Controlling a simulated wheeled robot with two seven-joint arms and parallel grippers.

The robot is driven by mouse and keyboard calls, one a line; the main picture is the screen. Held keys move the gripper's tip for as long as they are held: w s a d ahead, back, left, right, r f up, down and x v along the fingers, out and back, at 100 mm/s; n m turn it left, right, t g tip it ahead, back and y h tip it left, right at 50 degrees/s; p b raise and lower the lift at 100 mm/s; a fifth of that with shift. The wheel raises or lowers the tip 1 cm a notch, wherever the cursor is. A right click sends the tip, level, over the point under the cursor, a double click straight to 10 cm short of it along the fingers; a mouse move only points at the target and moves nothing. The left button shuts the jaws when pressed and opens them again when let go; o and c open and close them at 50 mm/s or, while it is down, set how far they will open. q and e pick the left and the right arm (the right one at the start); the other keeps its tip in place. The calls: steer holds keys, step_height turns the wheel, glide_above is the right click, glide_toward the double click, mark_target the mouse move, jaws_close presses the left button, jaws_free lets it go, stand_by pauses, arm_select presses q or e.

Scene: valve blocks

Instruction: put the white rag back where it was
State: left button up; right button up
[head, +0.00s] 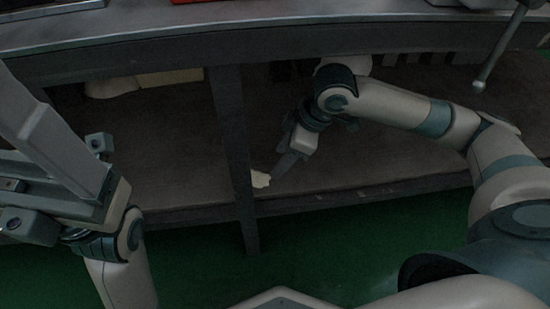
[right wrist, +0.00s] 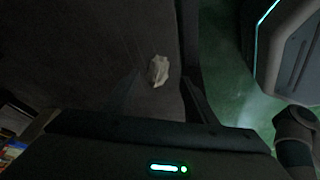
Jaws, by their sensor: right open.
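The white rag (head: 260,179) lies crumpled on the lower shelf, just right of the upright post. It also shows in the right wrist view (right wrist: 158,70), lying on the dark shelf surface close to the shelf's edge. My right gripper (head: 278,173) reaches down under the worktop and is open. Its fingertips are close to the rag's right side in the head view; I cannot tell whether they touch it. In the right wrist view the dark fingers stand on either side below the rag. My left gripper (head: 45,140) is at the left, away from the rag, its tips unclear.
The upright post (head: 232,145) divides the lower shelf (head: 370,150). A pale cloth-like item (head: 112,88) and a pale box (head: 170,77) sit at the back left of the shelf. The worktop (head: 300,25) overhangs above. The shelf's middle left is bare.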

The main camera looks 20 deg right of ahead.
steer(key=shift+p+v, duration=0.55)
steer(key=shift+v, duration=1.1)
